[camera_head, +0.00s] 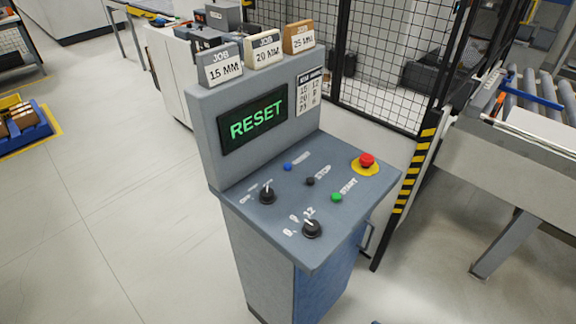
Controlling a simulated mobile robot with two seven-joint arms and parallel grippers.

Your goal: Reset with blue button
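The blue button (288,167) is a small round button on the sloping top of a grey control console (330,226), left of a black button (310,181) marked STOP. Small white lettering beside the blue button is too blurred to read. The console's screen (253,119) shows RESET in green letters. Neither of my grippers is in view.
The panel also has a green START button (337,197), a red emergency button (366,160) on yellow, and two black knobs (267,193). Job cards (223,65) stand on top. A mesh fence (385,60) is behind, and a roller conveyor (525,150) is at right.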

